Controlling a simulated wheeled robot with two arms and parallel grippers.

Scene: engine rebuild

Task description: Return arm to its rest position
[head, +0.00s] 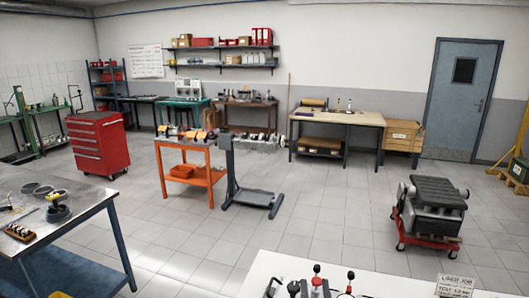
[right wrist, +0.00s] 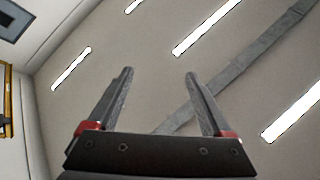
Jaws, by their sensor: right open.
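My right gripper (right wrist: 157,76) shows in the right wrist view. Its two dark fingers stand well apart, with red parts at their bases. Nothing is between the fingers; behind them are only the ceiling and its lights. I cannot make out the right gripper clearly in the head view. My left gripper is not in the head view.
A white table (head: 395,281) is at the bottom edge, with black and red knobbed parts (head: 317,282) and a sign (head: 455,286). A metal bench (head: 85,207) stands left, an orange cart (head: 188,192) mid-room, an engine on a red dolly (head: 430,242) right.

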